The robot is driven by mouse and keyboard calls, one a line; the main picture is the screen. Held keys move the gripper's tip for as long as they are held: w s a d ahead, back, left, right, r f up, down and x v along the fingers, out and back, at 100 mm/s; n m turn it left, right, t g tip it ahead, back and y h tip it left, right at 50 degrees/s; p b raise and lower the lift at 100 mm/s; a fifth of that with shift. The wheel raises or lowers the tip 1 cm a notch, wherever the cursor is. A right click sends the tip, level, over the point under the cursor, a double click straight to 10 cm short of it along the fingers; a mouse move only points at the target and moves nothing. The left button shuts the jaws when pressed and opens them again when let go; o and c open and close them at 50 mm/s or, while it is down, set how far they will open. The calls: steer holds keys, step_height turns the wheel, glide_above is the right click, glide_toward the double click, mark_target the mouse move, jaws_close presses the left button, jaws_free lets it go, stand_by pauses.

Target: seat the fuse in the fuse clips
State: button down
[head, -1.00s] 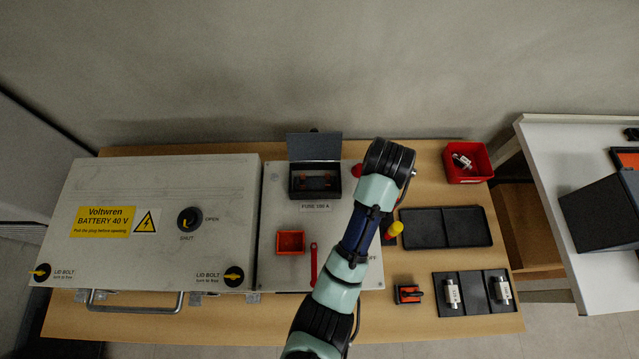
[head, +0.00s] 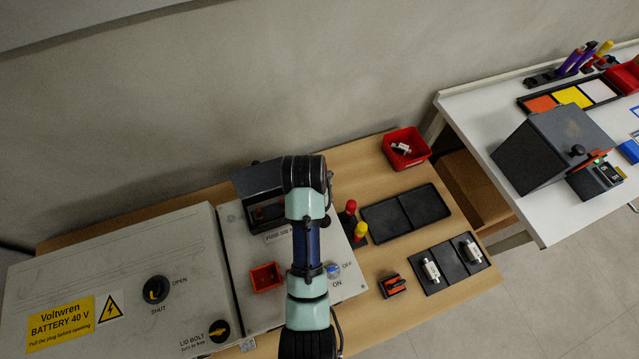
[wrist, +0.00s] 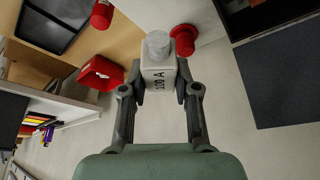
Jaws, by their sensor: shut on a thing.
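My gripper (wrist: 160,85) is shut on a white fuse (wrist: 158,68) marked 100 A, with a round metal end cap pointing away from the gripper. The head view shows only my arm from above; it hides the gripper and held fuse. The fuse box (head: 246,182) is dark with its lid raised, behind the FUSE 100 A label on the grey panel. My arm's end covers its right part, so the fuse clips are only partly visible. The wrist view shows a dark flat panel (wrist: 283,75) at right; the fuse is apart from it.
A red bin (head: 418,158) with white parts, an empty black tray (head: 445,200) and a black tray with two white fuses (head: 432,270) lie at right. Red (head: 350,207) and yellow (head: 361,230) knobs stand beside the panel. An open red box (head: 265,277) sits on it.

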steer(key=s+a+r+m+g+h+p, duration=0.1)
steer(key=s+a+m+h+p, duration=0.15)
steer(key=a+m, duration=0.3)
steer(key=s+a+r+m+g+h+p, duration=0.1)
steer(key=s+a+m+p, duration=0.15)
steer(key=a+m, duration=0.35)
steer(key=b, duration=0.4)
glide_above(278, 210)
steer(key=a, duration=0.1)
steer(key=shift+n+g, duration=0.3)
steer(key=shift+n, duration=0.15)
steer(key=f, duration=0.5)
steer(key=shift+s+a+f, duration=0.15)
steer(key=shift+s+f, duration=0.05)
steer(key=shift+s, duration=0.15)
steer(key=shift+r+p, duration=0.45)
steer(key=shift+r, duration=0.1)
steer(key=shift+w, duration=0.1)
steer(key=shift+f, duration=0.3)
steer(key=shift+f+b, duration=0.55)
steer(key=shift+f, duration=0.65)
steer(key=shift+f, duration=0.2)
steer(key=c, duration=0.8)
jaws_free()
steer(key=shift+o, duration=0.2)
